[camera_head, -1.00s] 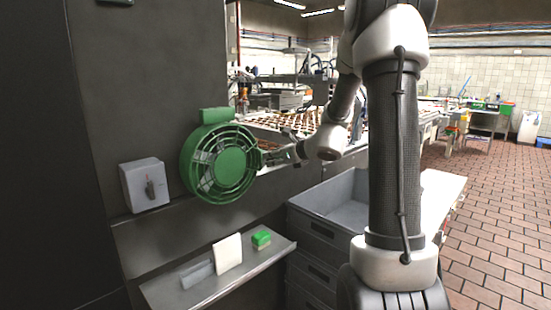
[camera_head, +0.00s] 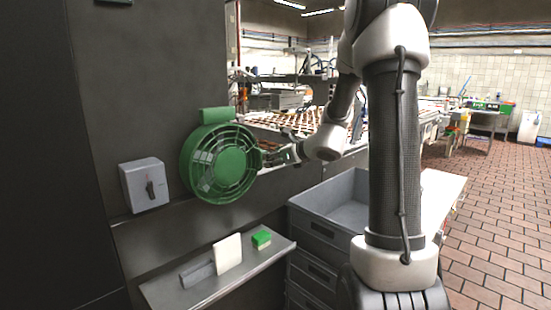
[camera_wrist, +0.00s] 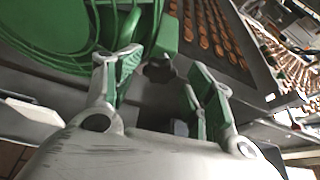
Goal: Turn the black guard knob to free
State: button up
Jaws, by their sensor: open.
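The black guard knob (camera_wrist: 158,69) is a small dark lobed knob in the wrist view, beside the green guard. It lies ahead of my gripper (camera_wrist: 163,73), between the two spread fingers, with a visible gap on each side. The fingers have green inner pads, and nothing is held. The round green guard (camera_head: 190,175) is mounted on the dark panel in the head view, and its rim (camera_wrist: 150,22) fills the upper left of the wrist view. In the head view my gripper (camera_head: 269,158) is at the guard's right edge and the knob cannot be made out.
A grey switch box (camera_head: 143,187) is left of the guard. A shelf (camera_head: 215,285) below holds a white block (camera_head: 228,252) and a green sponge (camera_head: 261,239). A grey crate (camera_head: 345,203) stands below my arm. A conveyor (camera_wrist: 225,45) with brown rounds runs behind.

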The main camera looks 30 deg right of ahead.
jog(key=v, duration=0.8)
jog(key=shift+a, duration=0.1)
